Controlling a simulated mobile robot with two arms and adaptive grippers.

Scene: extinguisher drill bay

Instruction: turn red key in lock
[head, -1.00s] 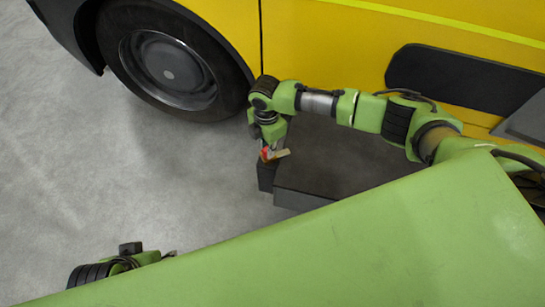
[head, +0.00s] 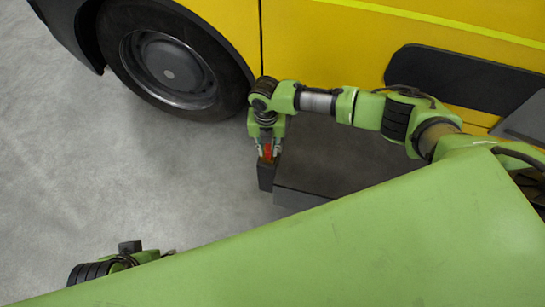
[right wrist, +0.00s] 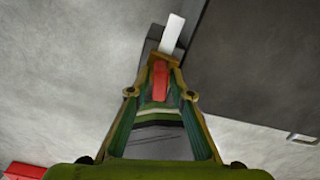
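The red key (head: 267,151) is upright at the dark lock block (head: 266,180) on the bay's low dark box. My right gripper (head: 267,148) points down over the block, one finger on each side of the key. In the right wrist view the red key (right wrist: 160,80) sits between the converging fingertips, which appear shut on it. A pale strip (right wrist: 172,33) extends just beyond the fingertips. How deep the key sits in the lock is hidden. My left gripper (head: 152,256) shows only in part at the lower left; its fingers are mostly hidden behind my green body.
A yellow vehicle (head: 320,45) with a black wheel (head: 170,70) stands behind. The wide dark box (head: 340,165) lies right of the lock block. Grey floor (head: 100,180) is clear on the left. A red object (right wrist: 22,171) shows at the wrist view's lower left.

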